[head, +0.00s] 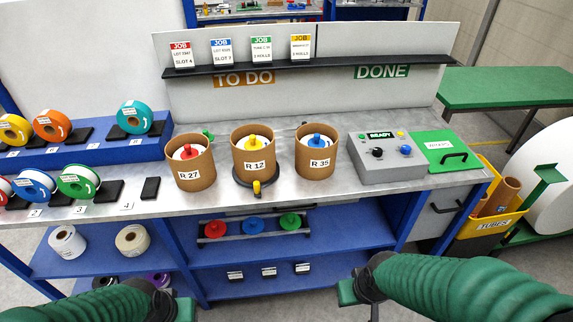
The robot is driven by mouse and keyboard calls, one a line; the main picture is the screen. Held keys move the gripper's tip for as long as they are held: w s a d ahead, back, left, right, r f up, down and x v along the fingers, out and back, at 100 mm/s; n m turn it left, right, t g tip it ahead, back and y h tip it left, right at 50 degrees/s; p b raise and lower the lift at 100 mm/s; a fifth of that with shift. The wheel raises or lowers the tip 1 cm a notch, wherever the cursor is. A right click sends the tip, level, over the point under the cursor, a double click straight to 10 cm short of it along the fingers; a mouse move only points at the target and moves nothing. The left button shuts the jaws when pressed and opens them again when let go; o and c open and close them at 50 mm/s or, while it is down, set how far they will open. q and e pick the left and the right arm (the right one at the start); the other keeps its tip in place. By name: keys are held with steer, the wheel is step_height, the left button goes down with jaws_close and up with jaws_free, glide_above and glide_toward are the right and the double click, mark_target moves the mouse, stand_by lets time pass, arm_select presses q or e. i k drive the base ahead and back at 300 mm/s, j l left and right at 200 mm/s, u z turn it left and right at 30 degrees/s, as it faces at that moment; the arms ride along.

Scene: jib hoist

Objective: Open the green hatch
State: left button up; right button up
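The green hatch (446,152) is a flat green panel set in the right end of the metal bench top. It lies closed, with a black bar handle (454,156) on it and a small white label near its back edge. My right gripper (358,290) is at the bottom of the head view, well below and left of the hatch, in front of the bench. My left gripper (174,306) is at the bottom left edge, partly cut off and far from the hatch. Neither gripper touches anything that I can see, and their finger openings are not clear.
A grey control box (384,160) reading READY stands directly left of the hatch. Several cardboard tubs, one of them R 35 (316,154), stand further left. A yellow tube bin (490,222) stands right of the bench. A shelf board (310,66) runs behind.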

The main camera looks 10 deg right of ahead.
mark_target(444, 150)
steer(key=z, duration=1.35)
steer(key=i+l+u, duration=0.1)
steer(key=i+u, duration=0.15)
steer(key=u, duration=0.2)
steer(key=i+l+u, duration=0.15)
steer(key=u, duration=0.35)
